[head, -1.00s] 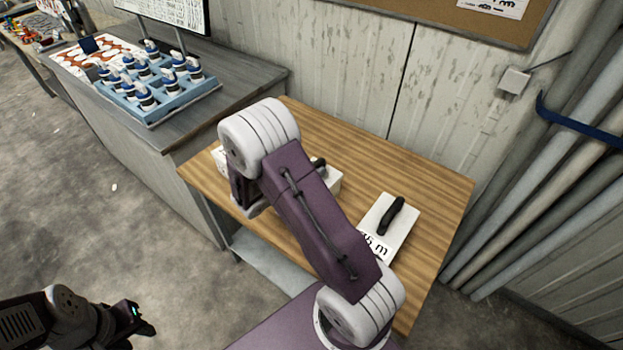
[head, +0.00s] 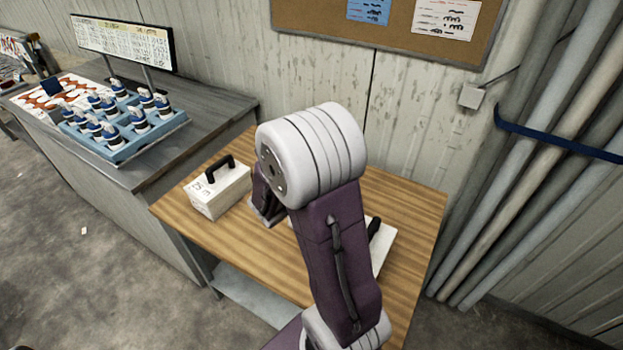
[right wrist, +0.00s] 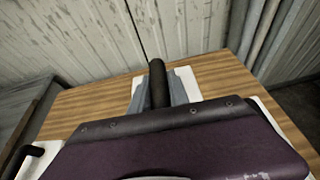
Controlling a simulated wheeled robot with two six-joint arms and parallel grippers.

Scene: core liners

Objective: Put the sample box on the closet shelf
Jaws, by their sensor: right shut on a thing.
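In the right wrist view my right gripper (right wrist: 157,98) is shut on the upright black handle of a white box (right wrist: 206,82). Whether this box touches the table cannot be told. In the head view my right arm hides the gripper and nearly all of that box. Another white box (head: 222,194) with a black handle and a length label stands on the table's left part. A further white box (head: 384,258) with a black handle lies to the right, partly behind my arm. My left gripper is out of view. No closet shelf is seen.
The wooden table (head: 415,215) stands against a metal wall. A grey bench (head: 215,115) at left carries a blue rack (head: 125,150) of several blue-and-white items. Pipes (head: 530,170) lean at the right.

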